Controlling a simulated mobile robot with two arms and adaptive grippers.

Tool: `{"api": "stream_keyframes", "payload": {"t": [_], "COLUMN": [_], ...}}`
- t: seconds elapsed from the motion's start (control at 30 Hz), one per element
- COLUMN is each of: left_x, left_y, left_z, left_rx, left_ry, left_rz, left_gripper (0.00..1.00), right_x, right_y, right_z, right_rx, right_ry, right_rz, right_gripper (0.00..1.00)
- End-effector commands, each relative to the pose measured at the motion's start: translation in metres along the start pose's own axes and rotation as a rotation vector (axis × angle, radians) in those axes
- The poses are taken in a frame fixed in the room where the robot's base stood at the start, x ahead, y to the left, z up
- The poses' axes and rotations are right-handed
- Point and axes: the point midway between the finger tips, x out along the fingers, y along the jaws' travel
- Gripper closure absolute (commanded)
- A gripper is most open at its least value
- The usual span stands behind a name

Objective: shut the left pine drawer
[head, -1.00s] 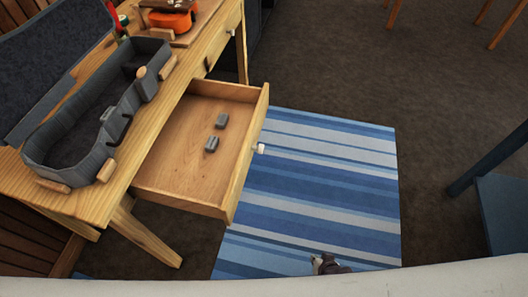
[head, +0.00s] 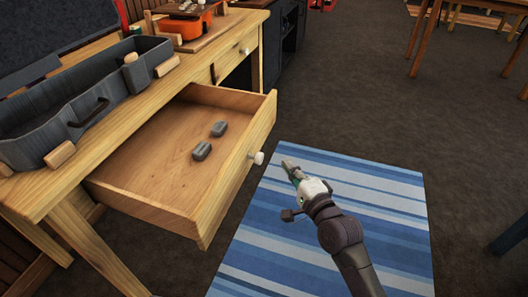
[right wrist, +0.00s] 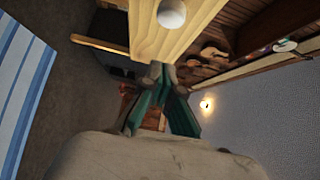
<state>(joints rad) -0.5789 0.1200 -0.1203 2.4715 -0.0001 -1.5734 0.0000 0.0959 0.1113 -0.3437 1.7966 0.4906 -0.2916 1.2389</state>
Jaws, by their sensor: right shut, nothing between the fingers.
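The left pine drawer (head: 160,160) stands pulled out of the pine desk (head: 72,170). Its round white knob (head: 257,158) is on the drawer front. Two small grey objects (head: 202,150) lie inside. My right gripper (head: 287,164) is shut and empty, just to the right of the knob and apart from it in the head view. In the right wrist view the closed fingertips (right wrist: 158,68) point at the pale wooden front (right wrist: 165,40), with the white knob (right wrist: 171,14) beyond them. My left gripper is not in view.
An open grey ukulele case (head: 85,100) lies on the desk, with an orange ukulele (head: 183,27) behind it. A second drawer (head: 235,52) is shut. A blue striped rug (head: 340,195) covers the floor before the drawer, with clear floor beyond.

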Motion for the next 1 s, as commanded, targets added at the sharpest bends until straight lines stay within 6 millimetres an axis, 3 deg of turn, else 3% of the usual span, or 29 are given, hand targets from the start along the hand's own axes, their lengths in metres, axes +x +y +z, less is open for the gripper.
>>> {"api": "stream_keyframes", "payload": {"t": [0.33, 0.4, 0.7, 1.0], "left_x": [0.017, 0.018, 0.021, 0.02], "left_y": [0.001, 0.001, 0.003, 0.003], "left_z": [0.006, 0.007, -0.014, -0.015], "left_rx": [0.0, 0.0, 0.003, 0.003], "left_ry": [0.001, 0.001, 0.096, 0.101], "left_rz": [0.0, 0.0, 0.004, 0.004], "left_gripper": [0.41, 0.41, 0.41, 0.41], "right_x": [0.076, 0.083, 0.099, 0.099], "right_y": [0.002, 0.002, 0.001, 0.001], "right_z": [0.0, 0.012, 0.028, 0.028], "right_rx": [-0.003, 0.001, -0.002, -0.003], "right_ry": [0.0, -0.001, 0.001, 0.002], "right_rz": [-0.001, 0.0, 0.001, 0.001], "right_gripper": [1.0, 1.0, 1.0, 1.0]}}
